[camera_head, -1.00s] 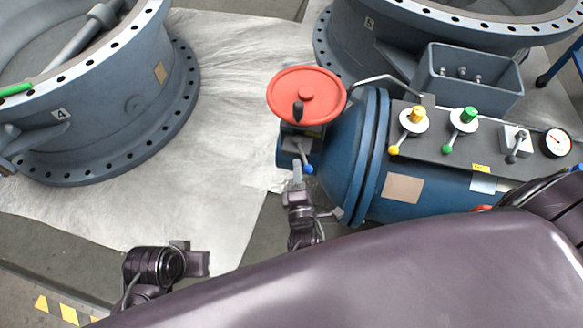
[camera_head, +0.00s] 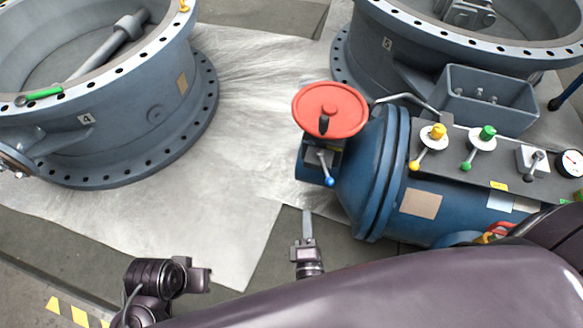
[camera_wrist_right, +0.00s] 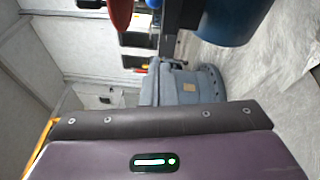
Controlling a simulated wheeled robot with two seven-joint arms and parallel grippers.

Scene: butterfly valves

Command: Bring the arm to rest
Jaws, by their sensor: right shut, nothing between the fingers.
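My right gripper (camera_head: 307,218) is shut and empty, its thin fingers pointing up in the head view. It is below and apart from the blue-tipped lever (camera_head: 327,168) under the red handwheel (camera_head: 330,110). The handwheel sits at the left end of the blue cylindrical valve body (camera_head: 358,175). My left gripper (camera_head: 198,278) is at the lower left, over the floor, touching nothing I can see; its finger opening cannot be made out. The right wrist view shows part of the red handwheel (camera_wrist_right: 120,14), blue body (camera_wrist_right: 232,20) and no clear fingertips.
A large grey flanged ring (camera_head: 110,125) stands at left, with a green-handled bar (camera_head: 44,93). Another ring (camera_head: 440,50) stands at back right. The blue body carries yellow (camera_head: 437,132) and green (camera_head: 487,133) knobs and a gauge (camera_head: 570,163). Pale sheeting (camera_head: 235,190) between is clear.

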